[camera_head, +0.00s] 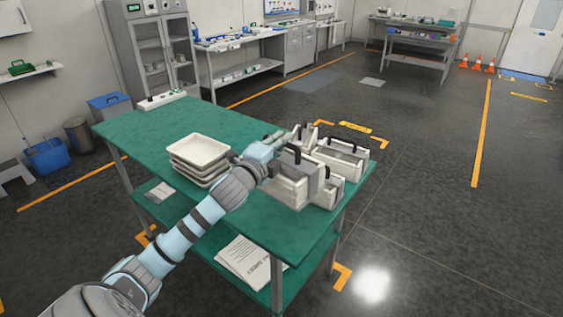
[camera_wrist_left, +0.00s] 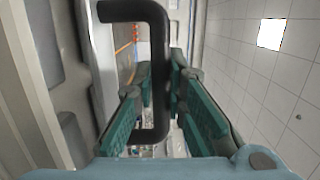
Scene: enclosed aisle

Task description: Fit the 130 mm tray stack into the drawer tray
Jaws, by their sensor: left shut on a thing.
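A stack of several cream trays (camera_head: 199,150) stands on the green table, left of my left arm. Grey and cream drawer units (camera_head: 345,160) with dark handles stand at the table's right end. My left gripper (camera_head: 279,140) is beside the nearer unit. In the left wrist view, my left gripper (camera_wrist_left: 161,75) is shut on a black bar handle (camera_wrist_left: 155,12), which passes between its green-padded fingers. The handle belongs to a grey drawer front (camera_head: 313,180). My left forearm and wrist hide part of the drawer unit. My right gripper is out of view.
The green table top (camera_head: 150,125) is clear around the back left and front. A white power strip (camera_head: 162,98) lies at its far left corner. Papers (camera_head: 250,262) lie on the lower shelf. Open floor lies to the right of the table.

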